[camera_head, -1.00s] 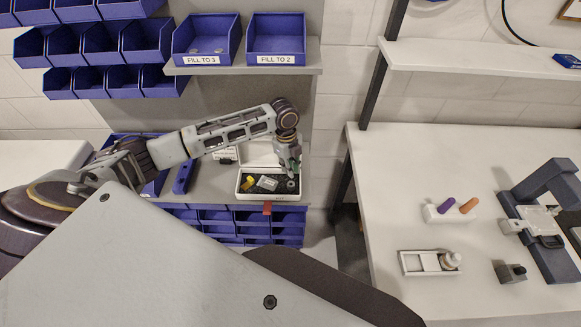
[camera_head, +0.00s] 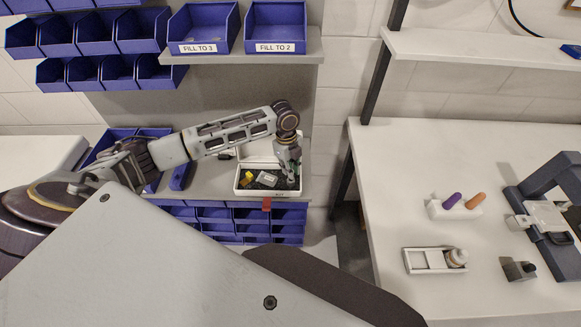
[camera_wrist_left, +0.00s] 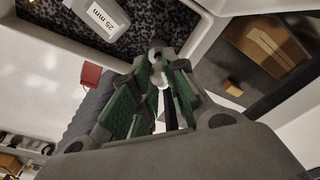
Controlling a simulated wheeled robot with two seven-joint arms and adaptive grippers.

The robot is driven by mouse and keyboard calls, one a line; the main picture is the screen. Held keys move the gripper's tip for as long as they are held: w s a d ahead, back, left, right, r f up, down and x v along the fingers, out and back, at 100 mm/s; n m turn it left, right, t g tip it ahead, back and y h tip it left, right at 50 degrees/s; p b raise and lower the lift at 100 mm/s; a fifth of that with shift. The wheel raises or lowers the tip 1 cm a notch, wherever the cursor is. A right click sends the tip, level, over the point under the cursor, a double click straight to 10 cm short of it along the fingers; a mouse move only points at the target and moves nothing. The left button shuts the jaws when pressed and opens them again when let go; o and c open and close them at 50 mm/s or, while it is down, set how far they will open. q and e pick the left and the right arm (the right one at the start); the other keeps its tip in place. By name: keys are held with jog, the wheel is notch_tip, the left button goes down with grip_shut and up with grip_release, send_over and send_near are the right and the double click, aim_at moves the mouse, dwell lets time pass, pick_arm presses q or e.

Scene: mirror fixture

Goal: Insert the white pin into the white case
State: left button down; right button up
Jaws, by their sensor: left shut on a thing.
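The open white case (camera_head: 238,191) is on the grey bench in the head view, with dark foam, a yellow piece (camera_head: 247,179) and a grey block (camera_head: 267,179) inside. In the left wrist view the block (camera_wrist_left: 97,17) reads "25 mm", and the case rim (camera_wrist_left: 197,38) shows beside it. My left gripper (camera_head: 292,180) points down at the case's right end. In the wrist view its green-padded fingers (camera_wrist_left: 157,58) are shut on a small pale piece, apparently the white pin (camera_wrist_left: 161,80), mostly hidden by the fingers. Whether the pin touches the case cannot be told. My right gripper is not in view.
Blue bins (camera_head: 201,28) hang above the bench, and a red tab (camera_head: 267,204) is at its front edge. On the right table (camera_head: 400,165) stand a white holder (camera_head: 455,209) with purple and orange pegs, a white tray (camera_head: 408,262) and a dark fixture (camera_head: 552,240).

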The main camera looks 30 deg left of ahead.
pick_arm(q)
jog(key=shift+p, duration=0.95)
dwell(1.5)
jog(key=shift+f+p, duration=0.3)
jog(key=shift+f, duration=0.65)
dwell(1.4)
jog(key=shift+f, duration=0.65)
dwell(0.9)
jog(key=c, duration=1)
grip_release()
jog(key=shift+o, duration=0.2)
jog(key=shift+r, duration=0.15)
